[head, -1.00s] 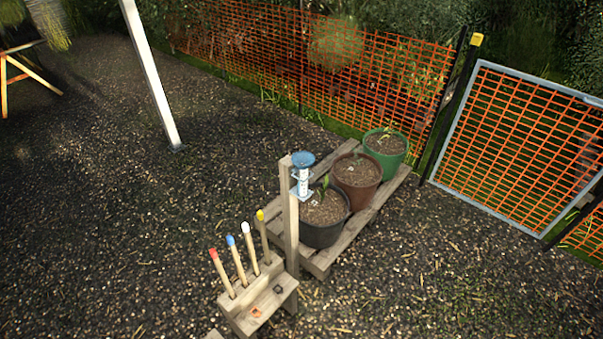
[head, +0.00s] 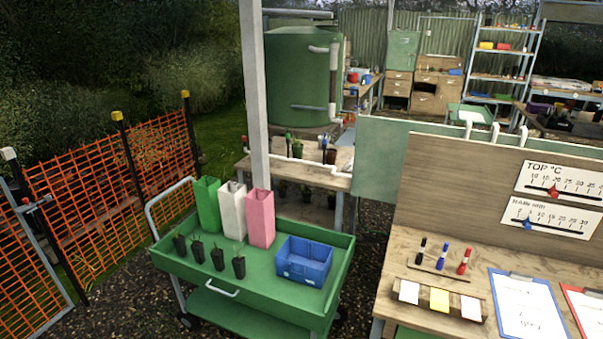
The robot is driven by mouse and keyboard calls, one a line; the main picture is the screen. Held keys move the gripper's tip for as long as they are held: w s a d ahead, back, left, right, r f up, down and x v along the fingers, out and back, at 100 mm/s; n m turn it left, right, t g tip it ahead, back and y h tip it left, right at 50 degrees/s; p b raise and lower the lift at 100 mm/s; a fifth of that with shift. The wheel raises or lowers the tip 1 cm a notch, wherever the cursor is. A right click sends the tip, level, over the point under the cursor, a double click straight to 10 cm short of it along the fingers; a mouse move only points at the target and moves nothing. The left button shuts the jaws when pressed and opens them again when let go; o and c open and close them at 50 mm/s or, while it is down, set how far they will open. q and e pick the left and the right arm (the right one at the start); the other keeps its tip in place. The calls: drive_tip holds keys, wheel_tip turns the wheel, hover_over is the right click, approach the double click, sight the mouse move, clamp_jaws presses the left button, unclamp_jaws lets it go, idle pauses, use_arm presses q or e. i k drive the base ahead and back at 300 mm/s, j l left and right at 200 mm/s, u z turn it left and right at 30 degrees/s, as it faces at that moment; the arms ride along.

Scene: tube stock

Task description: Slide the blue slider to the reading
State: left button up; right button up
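The blue slider (head: 528,224) sits toward the left part of the lower scale, marked RAIN mm (head: 565,219), on the upright wooden board at the right. The small numbers near it are hard to read. A red slider (head: 553,191) sits on the upper scale, marked TOP °C (head: 585,183), left of its middle. The blue-topped gauge on a post, seen in the earlier frame, is out of view now. Neither of my grippers is in view.
The wooden bench (head: 405,245) below the board holds several markers, cards and two clipboards (head: 527,305). A green trolley (head: 215,270) with tall boxes, small pots and a blue crate (head: 303,260) stands left of it. A white post (head: 252,95) rises behind the trolley. Orange fencing is at the left.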

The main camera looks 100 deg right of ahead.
sight(526, 224)
drive_tip(key=z, duration=5.05)
drive_tip(key=l, duration=0.1)
drive_tip(key=i, duration=0.05)
